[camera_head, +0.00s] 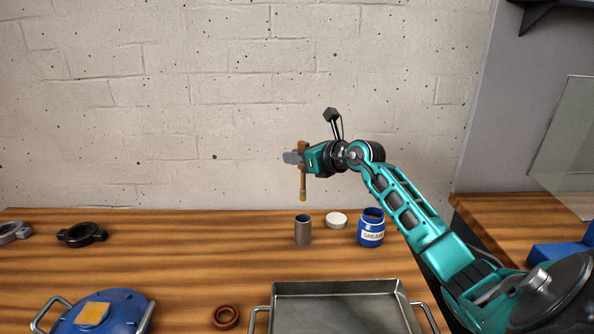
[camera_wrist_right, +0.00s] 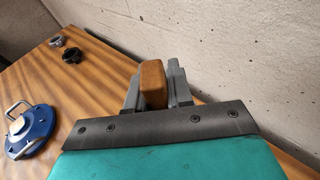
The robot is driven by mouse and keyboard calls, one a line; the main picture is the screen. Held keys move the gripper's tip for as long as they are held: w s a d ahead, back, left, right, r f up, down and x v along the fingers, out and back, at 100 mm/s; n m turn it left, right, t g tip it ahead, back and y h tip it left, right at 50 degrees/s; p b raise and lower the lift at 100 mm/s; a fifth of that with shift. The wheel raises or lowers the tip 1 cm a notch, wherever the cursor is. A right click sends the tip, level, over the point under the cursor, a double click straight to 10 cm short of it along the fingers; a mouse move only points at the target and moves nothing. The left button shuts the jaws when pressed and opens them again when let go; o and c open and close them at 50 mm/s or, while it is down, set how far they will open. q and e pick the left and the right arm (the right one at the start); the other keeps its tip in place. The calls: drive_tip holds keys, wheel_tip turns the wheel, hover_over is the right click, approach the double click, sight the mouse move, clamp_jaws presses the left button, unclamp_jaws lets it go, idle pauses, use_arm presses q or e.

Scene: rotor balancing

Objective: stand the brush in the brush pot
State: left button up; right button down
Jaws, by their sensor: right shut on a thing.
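The brush (camera_head: 303,177) has a brown handle and a pale tip at its lower end, and it hangs upright in the air. My right gripper (camera_head: 293,157) is shut on the brush near its upper end. In the right wrist view the brush's brown handle end (camera_wrist_right: 153,84) sits between the two grey fingers. The brush pot (camera_head: 303,230) is a grey metal cylinder standing upright on the table. The brush's tip is above the pot and apart from it, roughly over its mouth in the head view. The pot's inside is hidden. My left gripper is not in view.
A blue grease jar (camera_head: 371,229) and a white lid (camera_head: 336,220) stand right of the pot. A metal tray (camera_head: 340,289), a reddish ring (camera_head: 225,316), a blue handled disc (camera_head: 124,315) and black clamp (camera_head: 82,235) lie around.

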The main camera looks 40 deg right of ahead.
sight(298, 168)
drive_tip(key=shift+f, duration=1.7)
drive_tip(key=shift+f+b, duration=0.5)
drive_tip(key=shift+f, duration=0.1)
drive_tip(key=c, duration=1)
unclamp_jaws()
drive_tip(key=shift+r, duration=0.1)
drive_tip(key=shift+s+r+p, duration=0.1)
drive_tip(key=shift+r+p, duration=0.35)
drive_tip(key=shift+r, duration=0.2)
drive_tip(key=v, duration=1.1)
drive_tip(key=shift+s, duration=0.4)
